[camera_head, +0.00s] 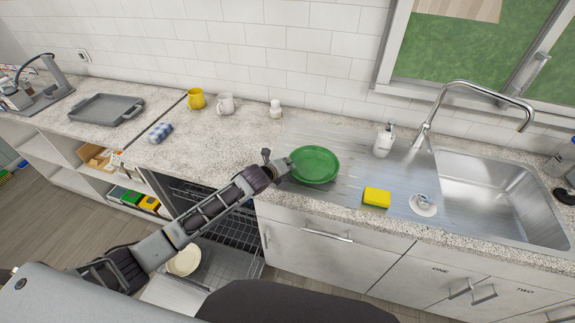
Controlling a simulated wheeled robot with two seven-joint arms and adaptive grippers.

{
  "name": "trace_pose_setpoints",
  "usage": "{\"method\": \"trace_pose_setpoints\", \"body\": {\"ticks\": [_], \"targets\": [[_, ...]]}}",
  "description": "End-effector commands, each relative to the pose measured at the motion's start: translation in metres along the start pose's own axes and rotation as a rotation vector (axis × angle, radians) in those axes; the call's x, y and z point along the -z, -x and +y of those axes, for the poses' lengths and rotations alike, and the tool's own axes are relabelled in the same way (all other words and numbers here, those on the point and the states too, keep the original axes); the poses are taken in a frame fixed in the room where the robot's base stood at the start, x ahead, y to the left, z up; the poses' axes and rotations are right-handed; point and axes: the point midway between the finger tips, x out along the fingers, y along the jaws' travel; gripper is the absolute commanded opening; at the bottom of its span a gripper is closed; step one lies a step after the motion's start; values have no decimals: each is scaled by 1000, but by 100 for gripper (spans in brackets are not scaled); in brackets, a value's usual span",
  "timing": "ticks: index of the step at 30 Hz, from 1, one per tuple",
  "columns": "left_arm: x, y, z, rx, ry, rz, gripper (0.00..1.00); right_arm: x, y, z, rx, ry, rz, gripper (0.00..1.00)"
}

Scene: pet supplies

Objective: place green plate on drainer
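The green plate (314,165) is at the left part of the ridged metal drainer (345,187), beside the sink. It looks nearly flat, face up; I cannot tell whether it rests on the drainer or is just above it. My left gripper (280,166) is at the plate's left rim and seems to touch it. The fingers are small and partly hidden, so I cannot tell whether they are shut on the rim. My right gripper is not in view.
A yellow sponge (376,197), a sink strainer (423,205) and a soap dispenser (384,140) stand near the plate. The faucet (428,122) arches over the sink basin (490,195). A white shaker (275,109) and mugs (226,103) stand behind. An open dishwasher rack (222,215) is below my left arm.

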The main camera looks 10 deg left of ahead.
Motion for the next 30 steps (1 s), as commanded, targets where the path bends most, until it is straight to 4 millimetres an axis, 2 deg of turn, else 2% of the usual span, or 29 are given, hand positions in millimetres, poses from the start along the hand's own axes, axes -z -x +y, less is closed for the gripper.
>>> {"method": "trace_pose_setpoints", "body": {"ticks": [2, 8, 9, 22, 30], "targets": [[0, -1, 0, 2, 0, -1, 0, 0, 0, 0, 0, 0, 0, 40], [1, -1, 2, -1, 0, 0, 25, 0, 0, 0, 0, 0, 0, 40], [1, -1, 2, -1, 0, 0, 27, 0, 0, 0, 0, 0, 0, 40], [0, 1, 0, 0, 0, 0, 27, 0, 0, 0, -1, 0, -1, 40], [0, 16, 1, -1, -1, 0, 27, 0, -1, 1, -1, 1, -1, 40]]}}
